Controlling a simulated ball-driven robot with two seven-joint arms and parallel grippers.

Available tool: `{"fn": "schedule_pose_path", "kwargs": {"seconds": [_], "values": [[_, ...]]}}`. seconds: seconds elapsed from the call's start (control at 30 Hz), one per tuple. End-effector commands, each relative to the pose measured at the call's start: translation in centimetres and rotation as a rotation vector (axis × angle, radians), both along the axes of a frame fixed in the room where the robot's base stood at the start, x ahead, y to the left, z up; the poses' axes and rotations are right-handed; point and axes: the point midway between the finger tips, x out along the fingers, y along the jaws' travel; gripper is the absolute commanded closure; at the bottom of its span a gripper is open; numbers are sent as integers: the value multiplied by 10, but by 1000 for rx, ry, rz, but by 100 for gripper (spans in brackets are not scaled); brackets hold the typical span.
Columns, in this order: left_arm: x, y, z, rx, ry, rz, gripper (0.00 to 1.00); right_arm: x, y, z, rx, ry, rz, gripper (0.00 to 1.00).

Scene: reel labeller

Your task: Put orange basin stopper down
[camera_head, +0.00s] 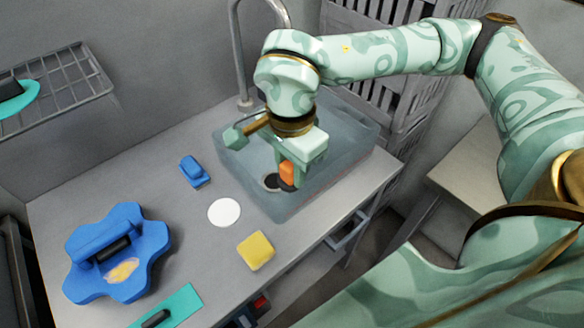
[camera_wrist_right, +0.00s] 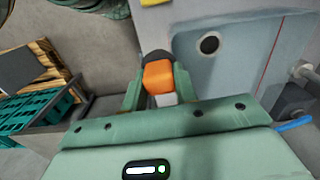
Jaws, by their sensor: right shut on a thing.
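The orange basin stopper (camera_head: 287,173) is in my right gripper (camera_head: 288,166), over the inside of the sink basin (camera_head: 340,145). In the right wrist view the orange stopper (camera_wrist_right: 158,76), with a dark end, sits between the two fingers of the right gripper (camera_wrist_right: 158,88), which are shut on it. The round dark drain hole (camera_wrist_right: 209,44) shows in the basin floor, apart from the stopper in that view. In the head view a dark round patch (camera_head: 271,181) lies just left of the stopper. The height of the stopper above the floor is hard to tell. My left gripper is out of view.
A tap (camera_head: 244,70) stands behind the basin. On the counter left of it are a small blue object (camera_head: 194,171), a white disc (camera_head: 224,212), a yellow sponge (camera_head: 256,250), a large blue lobed thing (camera_head: 150,240) and a teal flat piece (camera_head: 182,303). A wire rack (camera_head: 70,90) is at upper left.

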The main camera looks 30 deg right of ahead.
Motion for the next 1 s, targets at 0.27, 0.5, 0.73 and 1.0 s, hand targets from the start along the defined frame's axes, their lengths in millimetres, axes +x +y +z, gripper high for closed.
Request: {"fn": "schedule_pose_path", "kwargs": {"seconds": [0.27, 0.5, 0.73, 1.0], "values": [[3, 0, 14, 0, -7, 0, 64, 0, 0, 19, 0, -1, 0, 99], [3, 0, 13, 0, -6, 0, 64, 0, 0, 18, 0, 0, 1, 99], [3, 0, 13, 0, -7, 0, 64, 1, 0, 15, -2, -1, 281, 99], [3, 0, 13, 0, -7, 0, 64, 4, -3, 4, -3, -1, 1064, 99]]}}
